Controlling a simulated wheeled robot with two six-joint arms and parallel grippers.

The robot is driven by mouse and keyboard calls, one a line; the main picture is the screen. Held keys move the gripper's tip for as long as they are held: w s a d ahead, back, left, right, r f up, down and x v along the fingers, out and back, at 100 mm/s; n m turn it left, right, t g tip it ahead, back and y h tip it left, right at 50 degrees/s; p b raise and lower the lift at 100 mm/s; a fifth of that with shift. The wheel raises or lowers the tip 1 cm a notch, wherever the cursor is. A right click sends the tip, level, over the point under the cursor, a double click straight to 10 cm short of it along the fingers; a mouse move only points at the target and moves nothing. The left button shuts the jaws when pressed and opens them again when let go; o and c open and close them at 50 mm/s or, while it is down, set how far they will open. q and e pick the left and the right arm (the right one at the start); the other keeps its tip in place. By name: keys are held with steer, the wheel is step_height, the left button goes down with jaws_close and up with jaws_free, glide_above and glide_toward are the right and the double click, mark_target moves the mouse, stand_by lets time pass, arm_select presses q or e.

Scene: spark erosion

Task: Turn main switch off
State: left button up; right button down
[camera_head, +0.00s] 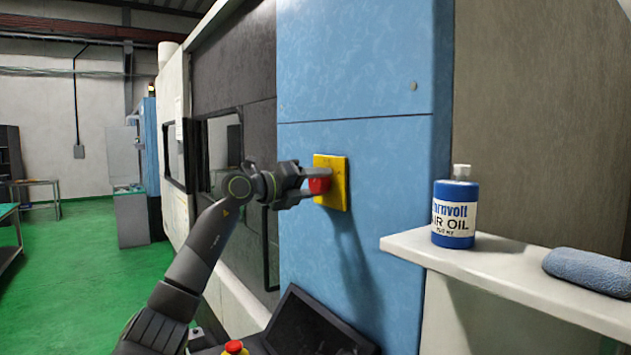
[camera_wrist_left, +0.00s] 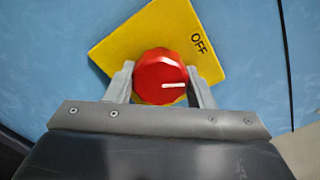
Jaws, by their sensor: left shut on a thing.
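The main switch is a red rotary knob (camera_head: 319,185) on a yellow plate (camera_head: 338,170), mounted on the blue machine panel. My left gripper (camera_head: 308,184) is at the plate, with its two fingers on either side of the knob. In the left wrist view the red knob (camera_wrist_left: 161,77) sits between the fingers, and the gripper is shut on it. The white mark on the knob points right in that view. The word OFF shows on the yellow plate (camera_wrist_left: 125,45) at the upper right of the knob. My right gripper is not in view.
A blue and white oil bottle (camera_head: 455,212) and a folded blue cloth (camera_head: 590,270) are on a pale shelf (camera_head: 480,270) at right. The blue panel (camera_head: 365,70) stands directly behind the switch. Open green floor (camera_head: 80,280) lies at left.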

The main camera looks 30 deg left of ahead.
arm_select(q)
steer(key=n+p, duration=0.1)
steer(key=n, duration=0.4)
steer(key=shift+n, duration=0.4)
stand_by(0.4)
steer(key=o, duration=1)
steer(key=shift+a, duration=0.1)
steer(key=shift+c, duration=0.2)
